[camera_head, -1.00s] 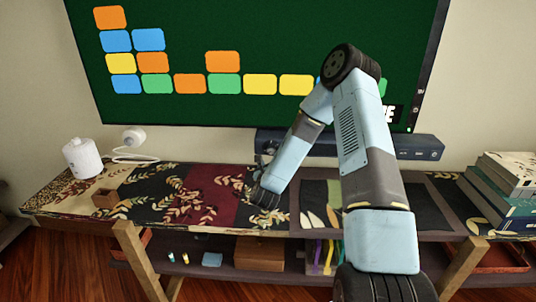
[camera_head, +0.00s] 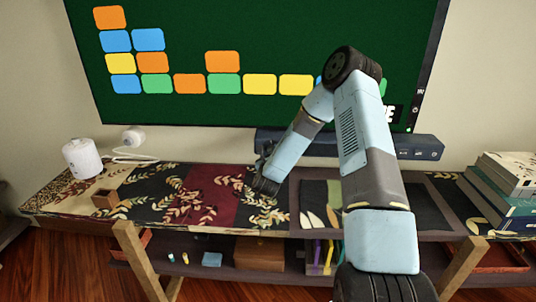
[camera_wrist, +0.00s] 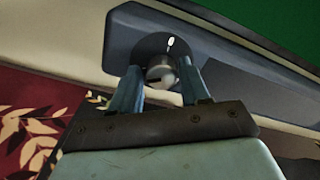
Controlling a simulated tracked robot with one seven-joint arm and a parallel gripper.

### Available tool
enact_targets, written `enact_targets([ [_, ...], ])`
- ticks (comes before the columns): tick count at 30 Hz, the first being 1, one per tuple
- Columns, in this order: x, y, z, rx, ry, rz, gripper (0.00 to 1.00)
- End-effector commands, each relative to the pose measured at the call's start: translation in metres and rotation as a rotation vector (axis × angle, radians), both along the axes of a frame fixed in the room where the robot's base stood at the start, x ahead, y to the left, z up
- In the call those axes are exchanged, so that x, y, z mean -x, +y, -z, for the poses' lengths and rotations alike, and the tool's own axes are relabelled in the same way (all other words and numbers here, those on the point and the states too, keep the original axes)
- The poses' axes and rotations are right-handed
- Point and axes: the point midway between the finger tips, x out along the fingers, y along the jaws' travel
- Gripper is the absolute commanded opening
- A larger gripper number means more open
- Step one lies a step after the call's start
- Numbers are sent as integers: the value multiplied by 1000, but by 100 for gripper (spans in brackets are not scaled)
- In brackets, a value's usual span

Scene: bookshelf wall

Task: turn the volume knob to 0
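The volume knob (camera_wrist: 161,70) is a small silvery round piece at the end of the dark soundbar (camera_wrist: 232,82) in the wrist view. A dark round patch with a small white mark surrounds its upper side. My gripper (camera_wrist: 160,68) has its two bluish fingers on either side of the knob. The right finger looks very close to it or touching; whether both fingers press on it is not clear. In the head view my gripper (camera_head: 266,157) is at the soundbar's (camera_head: 418,148) left end, and the knob is hidden behind it.
The TV (camera_head: 250,108) with coloured blocks is behind the soundbar. The patterned shelf top (camera_head: 160,212) lies below my arm.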

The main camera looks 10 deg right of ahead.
Motion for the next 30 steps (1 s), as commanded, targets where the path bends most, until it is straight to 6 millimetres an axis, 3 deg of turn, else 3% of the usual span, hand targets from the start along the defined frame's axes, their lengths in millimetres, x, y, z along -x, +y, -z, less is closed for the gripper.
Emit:
enact_targets([
  [2, 0, 0, 0, 0, 0, 0, 38],
  [12, 0, 1, 0, -1, 1, -2, 5],
  [13, 0, 16, 1, -2, 1, -5, 4],
  [23, 0, 7, 0, 50, 18, -12, 4],
  [30, 0, 8, 0, 197, 64, -13, 4],
])
